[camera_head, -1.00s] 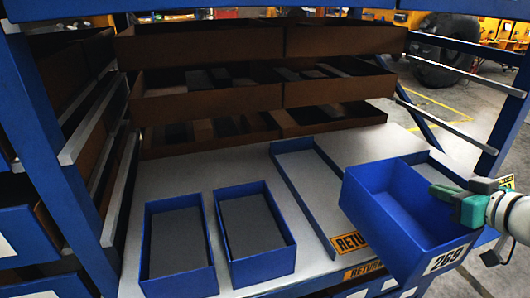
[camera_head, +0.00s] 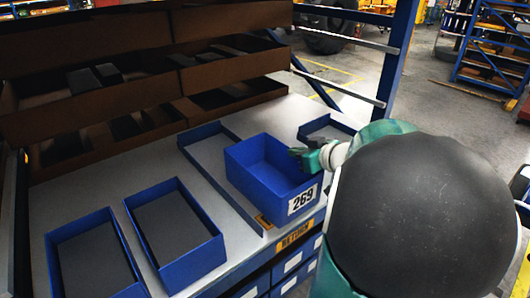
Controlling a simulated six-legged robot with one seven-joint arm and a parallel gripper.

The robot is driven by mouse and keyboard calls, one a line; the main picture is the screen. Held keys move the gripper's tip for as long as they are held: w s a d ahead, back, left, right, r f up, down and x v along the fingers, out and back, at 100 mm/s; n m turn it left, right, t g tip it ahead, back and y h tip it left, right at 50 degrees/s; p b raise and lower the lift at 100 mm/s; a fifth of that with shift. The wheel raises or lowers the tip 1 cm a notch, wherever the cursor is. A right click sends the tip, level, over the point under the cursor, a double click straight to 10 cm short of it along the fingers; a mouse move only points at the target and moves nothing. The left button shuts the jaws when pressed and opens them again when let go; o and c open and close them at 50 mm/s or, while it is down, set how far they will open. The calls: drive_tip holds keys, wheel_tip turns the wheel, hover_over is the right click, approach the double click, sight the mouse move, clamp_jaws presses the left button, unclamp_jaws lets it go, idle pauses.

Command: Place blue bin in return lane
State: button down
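The blue bin (camera_head: 245,176), labelled 269, is empty and roughly level at the front of the shelf. My gripper (camera_head: 302,158) is at its right wall and appears shut on the rim; my arm comes in from the right. The return lane (camera_head: 207,152) is a grey strip with low blue rails, left of and behind the bin. The bin covers the lane's right side and part of its front label (camera_head: 263,222). I cannot tell whether the bin's base touches the shelf or hangs just above it.
Two blue bins with dark grey insides, one (camera_head: 181,232) nearer the lane and one (camera_head: 92,262) farther left, stand on the shelf. Another railed area (camera_head: 325,128) lies right of the bin. Brown trays (camera_head: 85,120) are stacked behind. A blue post (camera_head: 398,55) stands at the back right.

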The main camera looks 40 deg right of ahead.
drive_tip(key=shift+w+f, duration=0.45)
drive_tip(key=shift+f, duration=0.15)
drive_tip(key=f, duration=0.2)
drive_tip(key=shift+w+f, duration=0.3)
drive_tip(key=shift+f, duration=0.4)
drive_tip(key=shift+s, duration=0.1)
drive_tip(key=c, duration=2.1)
unclamp_jaws()
drive_tip(key=shift+f, duration=0.2)
drive_tip(key=o, duration=0.5)
drive_tip(key=shift+c, duration=0.2)
drive_tip(key=shift+r, duration=0.15)
